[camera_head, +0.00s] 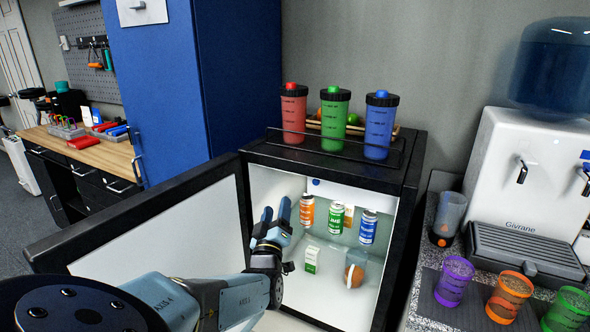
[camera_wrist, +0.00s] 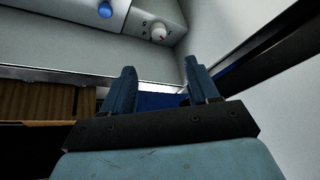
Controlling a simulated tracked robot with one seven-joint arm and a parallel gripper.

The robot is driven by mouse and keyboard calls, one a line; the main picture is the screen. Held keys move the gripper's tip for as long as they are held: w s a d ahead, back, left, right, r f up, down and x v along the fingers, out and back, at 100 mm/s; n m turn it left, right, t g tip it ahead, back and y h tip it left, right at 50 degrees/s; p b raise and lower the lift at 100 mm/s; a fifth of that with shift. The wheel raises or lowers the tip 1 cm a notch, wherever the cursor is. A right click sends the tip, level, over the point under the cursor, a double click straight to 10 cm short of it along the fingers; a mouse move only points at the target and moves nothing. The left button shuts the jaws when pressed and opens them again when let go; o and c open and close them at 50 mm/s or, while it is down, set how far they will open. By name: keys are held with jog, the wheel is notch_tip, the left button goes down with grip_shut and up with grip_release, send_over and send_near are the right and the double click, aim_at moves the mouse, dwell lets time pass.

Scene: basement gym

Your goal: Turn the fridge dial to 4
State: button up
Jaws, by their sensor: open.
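The small black fridge (camera_head: 412,215) stands open in the head view, its door (camera_head: 165,235) swung out to the left. I cannot make out the dial in the head view. My gripper (camera_head: 276,206) is open and empty at the left of the fridge opening. In the wrist view its fingers (camera_wrist: 160,66) point toward the dial, apart from it.
Orange, green and blue cans (camera_head: 337,216) stand on the fridge shelf, with a small carton (camera_head: 311,260) and an egg-like item (camera_head: 354,275) below. Three shaker bottles (camera_head: 335,112) stand on top. A water dispenser (camera_head: 515,165) and colored cups are at the right.

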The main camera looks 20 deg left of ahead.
jog(key=x, duration=1.4)
jog(key=shift+w, duration=0.1)
jog(key=c, duration=1)
jog(key=shift+m, duration=0.6)
jog(key=shift+a+f+m+t+h, duration=0.15)
jog(key=shift+m+t+h, duration=0.3)
jog(key=shift+m+h, duration=1.15)
jog(key=shift+a+m+t+h, duration=0.15)
jog(key=shift+m+t+h, duration=0.45)
jog(key=shift+m, duration=1.95)
jog(key=shift+a+f+m+t+h, duration=0.15)
jog(key=shift+m+t+h, duration=0.1)
jog(key=shift+m+h, duration=1.45)
jog(key=shift+m, duration=0.65)
